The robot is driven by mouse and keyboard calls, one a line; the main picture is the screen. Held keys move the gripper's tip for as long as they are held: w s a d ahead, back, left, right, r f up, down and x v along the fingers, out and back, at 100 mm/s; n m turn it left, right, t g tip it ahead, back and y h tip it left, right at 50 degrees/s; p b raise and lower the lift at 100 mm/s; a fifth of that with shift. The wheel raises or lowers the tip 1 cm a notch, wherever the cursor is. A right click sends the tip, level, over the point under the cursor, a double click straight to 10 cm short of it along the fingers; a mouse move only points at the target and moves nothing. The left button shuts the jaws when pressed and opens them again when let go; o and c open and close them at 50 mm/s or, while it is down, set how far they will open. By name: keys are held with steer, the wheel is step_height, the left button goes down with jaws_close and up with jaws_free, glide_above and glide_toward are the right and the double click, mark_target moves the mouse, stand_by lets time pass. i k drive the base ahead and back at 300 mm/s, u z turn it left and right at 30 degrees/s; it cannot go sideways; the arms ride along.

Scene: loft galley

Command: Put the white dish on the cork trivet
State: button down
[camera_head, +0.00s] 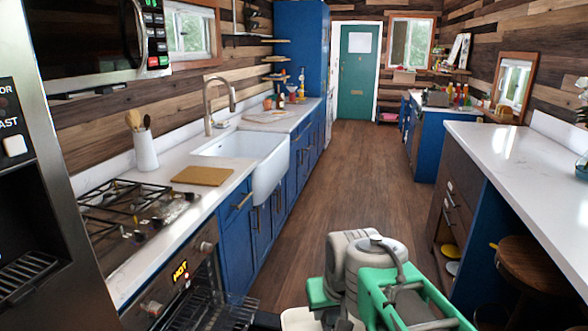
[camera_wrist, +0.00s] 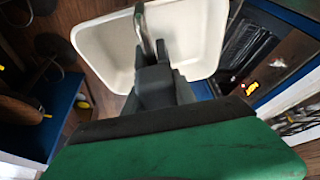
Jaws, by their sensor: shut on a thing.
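The white dish (camera_wrist: 100,40) fills the upper middle of the wrist view. My gripper (camera_wrist: 146,40) is shut on it, with a grey finger showing against the dish; the exact contact is partly hidden by the gripper body. In the head view, part of the white dish (camera_head: 300,319) shows at the bottom edge, beside my green and white arm, over the floor and to the right of the open oven. The cork trivet (camera_head: 202,175) is a flat tan square lying bare on the left counter, between the stove and the sink. It is well apart from the dish.
The stove (camera_head: 130,215) is left of the trivet, with the oven door (camera_head: 225,312) apparently lowered below it. A white crock with utensils (camera_head: 145,150) stands behind. A tall faucet (camera_head: 208,105) and sink (camera_head: 245,150) lie beyond. A white counter (camera_head: 520,170) and wooden stool (camera_head: 535,265) are at right.

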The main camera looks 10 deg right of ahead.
mark_target(208, 175)
steer(key=z, duration=0.6)
steer(key=i, duration=6.55)
steer(key=u, duration=3.1)
steer(key=i, duration=0.2)
steer(key=u, duration=2.3)
steer(key=i, duration=0.35)
steer(key=z, duration=0.15)
